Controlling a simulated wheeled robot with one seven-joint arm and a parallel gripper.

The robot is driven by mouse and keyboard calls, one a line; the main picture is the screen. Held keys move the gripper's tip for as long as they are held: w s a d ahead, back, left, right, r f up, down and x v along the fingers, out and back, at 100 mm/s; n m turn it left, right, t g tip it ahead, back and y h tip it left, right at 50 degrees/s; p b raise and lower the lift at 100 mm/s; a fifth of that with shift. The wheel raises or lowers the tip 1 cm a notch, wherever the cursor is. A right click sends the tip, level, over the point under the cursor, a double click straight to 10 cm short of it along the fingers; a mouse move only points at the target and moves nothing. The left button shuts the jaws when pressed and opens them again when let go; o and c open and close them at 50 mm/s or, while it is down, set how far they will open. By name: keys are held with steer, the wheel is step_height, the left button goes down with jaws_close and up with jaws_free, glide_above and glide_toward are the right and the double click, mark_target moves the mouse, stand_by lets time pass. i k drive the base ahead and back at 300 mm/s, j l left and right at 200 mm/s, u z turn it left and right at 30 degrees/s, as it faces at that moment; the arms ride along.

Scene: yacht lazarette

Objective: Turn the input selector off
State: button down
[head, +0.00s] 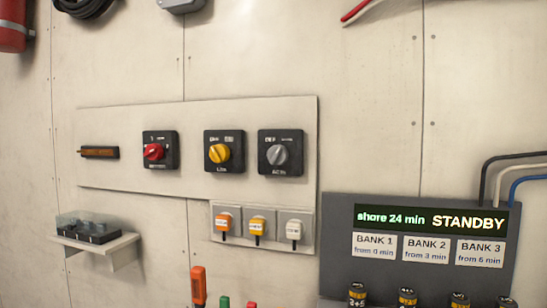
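Three rotary switches with black square plates sit on a pale wall panel (100,180). The left one has a red knob (153,152), the middle one a yellow knob (219,153), and the right one a grey knob (277,154). Small white lettering on the plates is mostly too blurred to read; the grey one seems to have "OFF" at its upper left. I cannot tell from the lettering which switch is the input selector. The exact knob pointing directions are also unclear. My gripper is not in view.
Below are three tagged sockets with orange (224,222), yellow (257,225) and white (293,229) plugs. A grey unit (335,255) at lower right displays "share 24 min STANDBY". A small shelf (120,243) juts out at lower left. Upright orange (198,285) and green handles stand below.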

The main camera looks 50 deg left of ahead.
mark_target(278, 154)
steer(key=u, duration=0.4)
steer(key=k+u, duration=0.1)
steer(key=u, duration=0.7)
steer(key=k+u, duration=0.1)
steer(key=u, duration=0.35)
